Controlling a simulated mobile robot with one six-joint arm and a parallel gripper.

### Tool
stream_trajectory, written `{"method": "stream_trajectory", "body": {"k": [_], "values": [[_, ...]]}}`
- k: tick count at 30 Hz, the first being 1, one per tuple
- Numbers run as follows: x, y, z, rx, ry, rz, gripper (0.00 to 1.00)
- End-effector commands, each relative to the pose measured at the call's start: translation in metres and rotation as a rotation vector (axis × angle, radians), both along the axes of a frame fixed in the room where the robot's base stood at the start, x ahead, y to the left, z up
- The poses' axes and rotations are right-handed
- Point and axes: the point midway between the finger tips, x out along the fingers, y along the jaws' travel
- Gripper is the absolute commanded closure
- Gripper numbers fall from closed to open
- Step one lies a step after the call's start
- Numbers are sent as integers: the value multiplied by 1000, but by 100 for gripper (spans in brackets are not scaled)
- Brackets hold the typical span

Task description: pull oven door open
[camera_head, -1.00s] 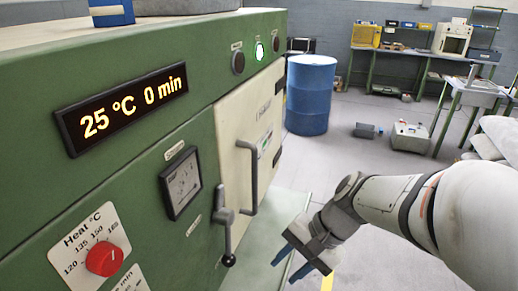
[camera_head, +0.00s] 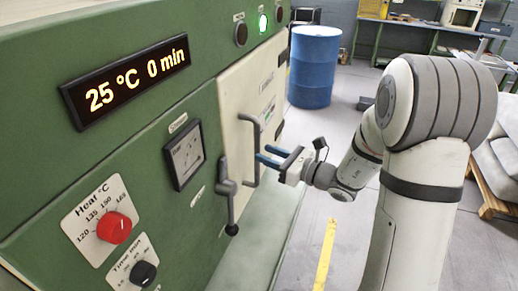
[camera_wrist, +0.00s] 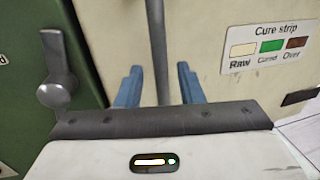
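The oven door (camera_head: 233,110) is a cream panel in the green machine front and looks shut. Its grey vertical bar handle (camera_head: 254,150) stands out from the door. A grey latch lever with a dark knob (camera_head: 228,205) sits left of the handle; it also shows in the wrist view (camera_wrist: 57,75). My gripper (camera_head: 262,155) is open, its blue fingers pointing at the handle. In the wrist view the handle bar (camera_wrist: 159,50) runs upright between the two open fingers (camera_wrist: 159,85), with a gap on each side. I cannot tell how deep the bar sits between them.
The green machine front (camera_head: 60,170) carries a display, a gauge and a red heat knob (camera_head: 114,228). A blue barrel (camera_head: 314,66) stands behind, past the machine's far end. A workbench (camera_head: 430,30) lines the back wall.

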Motion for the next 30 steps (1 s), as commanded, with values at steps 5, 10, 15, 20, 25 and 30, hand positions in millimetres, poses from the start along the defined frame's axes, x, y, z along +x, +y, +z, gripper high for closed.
{"method": "stream_trajectory", "body": {"k": [5,10,15,20,25,30], "values": [[13,24,1,-1,1,4,66],[20,34,0,-2,1,1,66],[21,35,0,-2,0,0,66],[21,34,0,-2,0,0,71],[21,34,0,-2,0,-1,85],[21,34,0,-2,0,0,99]]}}
